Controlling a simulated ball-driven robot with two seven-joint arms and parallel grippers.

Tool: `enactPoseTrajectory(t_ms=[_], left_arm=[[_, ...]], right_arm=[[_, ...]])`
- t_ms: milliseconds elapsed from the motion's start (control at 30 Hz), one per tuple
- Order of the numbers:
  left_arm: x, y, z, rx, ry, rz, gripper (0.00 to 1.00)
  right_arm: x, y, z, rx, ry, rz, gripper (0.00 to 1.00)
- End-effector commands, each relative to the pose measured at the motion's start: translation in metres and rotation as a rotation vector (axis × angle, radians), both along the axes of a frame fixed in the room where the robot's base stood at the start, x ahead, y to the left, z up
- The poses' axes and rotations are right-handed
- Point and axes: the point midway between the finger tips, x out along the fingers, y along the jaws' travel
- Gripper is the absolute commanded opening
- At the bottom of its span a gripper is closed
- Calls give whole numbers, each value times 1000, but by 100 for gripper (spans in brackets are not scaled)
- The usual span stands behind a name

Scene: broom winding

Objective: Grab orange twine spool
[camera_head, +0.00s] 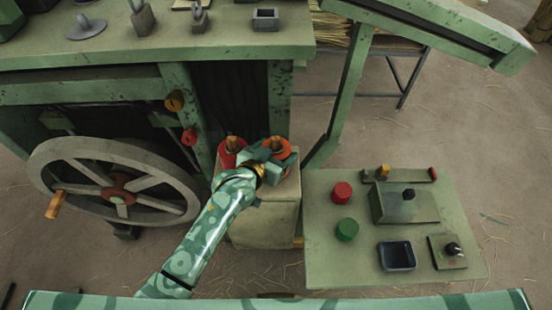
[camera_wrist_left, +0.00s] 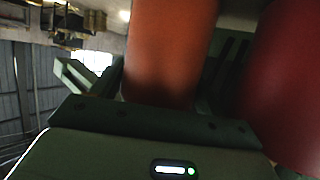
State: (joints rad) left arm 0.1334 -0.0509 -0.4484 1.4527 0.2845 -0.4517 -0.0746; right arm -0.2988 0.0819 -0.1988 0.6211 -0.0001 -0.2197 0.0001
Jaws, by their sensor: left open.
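The orange twine spool (camera_head: 284,146) stands on a pale box beside the machine, partly covered by my left gripper (camera_head: 273,155). In the left wrist view the orange spool (camera_wrist_left: 170,50) fills the space in front of the palm, very close. My left gripper is open, with its jaws at the orange spool; whether they touch it cannot be told. A red spool (camera_head: 229,150) stands just left of it on the same box. The red spool also shows large at the right of the left wrist view (camera_wrist_left: 290,85). My right gripper is not in view.
The pale box (camera_head: 265,222) bears both spools. The green machine with a large handwheel (camera_head: 118,190) is at left. A control panel (camera_head: 325,255) with red and green buttons lies to the right. A slanted green beam (camera_head: 345,100) rises behind.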

Motion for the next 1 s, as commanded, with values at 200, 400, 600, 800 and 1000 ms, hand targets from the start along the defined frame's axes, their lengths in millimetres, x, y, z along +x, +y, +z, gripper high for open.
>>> enactPoseTrajectory(t_ms=[200,400,600,800,1000], left_arm=[[0,0,1,0,0,0,46],[0,0,1,-2,-1,0,33],[0,0,4,-1,-2,0,33],[0,0,21,-3,-3,0,33],[-9,1,44,-3,-2,-1,33]], right_arm=[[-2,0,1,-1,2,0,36],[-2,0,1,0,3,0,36],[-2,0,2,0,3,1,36],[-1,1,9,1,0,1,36],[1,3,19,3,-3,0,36]])
